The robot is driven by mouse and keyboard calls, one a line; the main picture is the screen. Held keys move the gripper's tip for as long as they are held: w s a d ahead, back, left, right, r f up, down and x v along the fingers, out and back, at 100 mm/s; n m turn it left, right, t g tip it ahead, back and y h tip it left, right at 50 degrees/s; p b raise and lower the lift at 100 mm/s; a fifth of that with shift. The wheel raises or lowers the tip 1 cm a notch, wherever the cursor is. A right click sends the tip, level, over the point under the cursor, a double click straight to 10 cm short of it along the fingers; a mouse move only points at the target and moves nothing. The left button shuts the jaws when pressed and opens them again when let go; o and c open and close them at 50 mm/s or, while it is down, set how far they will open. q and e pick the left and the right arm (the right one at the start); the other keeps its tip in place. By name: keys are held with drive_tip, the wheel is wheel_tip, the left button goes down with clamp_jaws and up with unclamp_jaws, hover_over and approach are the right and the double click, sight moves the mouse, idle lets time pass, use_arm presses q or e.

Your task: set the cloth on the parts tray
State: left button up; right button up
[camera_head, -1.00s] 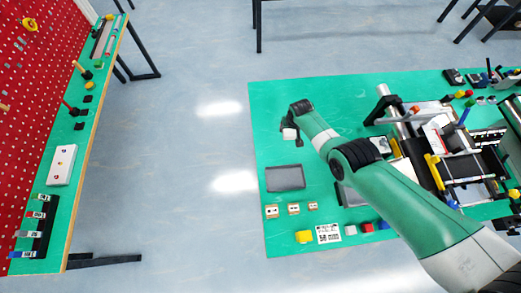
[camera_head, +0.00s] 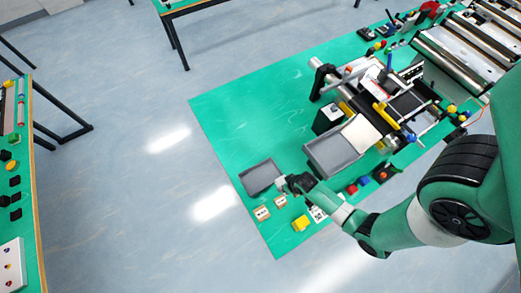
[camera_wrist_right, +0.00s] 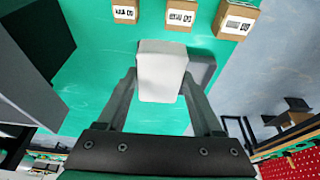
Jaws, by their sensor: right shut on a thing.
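My right gripper (camera_head: 290,184) is low over the front of the green bench, beside the parts tray (camera_head: 260,177), a small dark-grey shallow tray. In the right wrist view my right gripper (camera_wrist_right: 162,92) is shut on a pale white-grey folded piece, which I take as the cloth (camera_wrist_right: 162,65). Behind it shows a grey patch that seems to be the tray, mostly hidden by the cloth. I cannot tell whether the cloth touches it. My left gripper is not in view.
A larger grey bin (camera_head: 325,161) stands right of the tray. Small labelled boxes (camera_head: 262,213) and a yellow block (camera_head: 300,223) lie along the near edge. Conveyor machinery (camera_head: 395,105) fills the bench's right part.

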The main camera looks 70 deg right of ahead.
drive_tip(key=shift+s+a, duration=0.1)
drive_tip(key=shift+s, duration=0.1)
drive_tip(key=b, duration=0.5)
approach(260, 176)
wheel_tip(260, 176, up, 3)
drive_tip(key=s, duration=0.3)
drive_tip(key=w+f+b, duration=0.1)
drive_tip(key=f+b, duration=0.1)
drive_tip(key=b, duration=0.1)
drive_tip(key=w+f+b, duration=0.1)
drive_tip(key=f, duration=0.1)
drive_tip(key=shift+w, duration=0.3)
drive_tip(key=shift+w+d+f+b, duration=0.2)
drive_tip(key=shift+w+d+b, duration=0.1)
drive_tip(key=shift+b, duration=0.15)
drive_tip(key=shift+w+r, duration=0.1)
drive_tip(key=shift+w, duration=0.05)
drive_tip(key=b+x, duration=0.3)
drive_tip(key=shift+w+a+f+b, duration=0.1)
drive_tip(key=shift+a+f+b, duration=0.05)
drive_tip(key=shift+f+b, duration=0.25)
drive_tip(key=shift+f, duration=0.35)
drive_tip(key=shift+r, duration=0.25)
drive_tip(key=shift+f, duration=0.25)
drive_tip(key=o, duration=1.4)
drive_tip(key=shift+r, duration=0.1)
drive_tip(key=shift+c, duration=0.2)
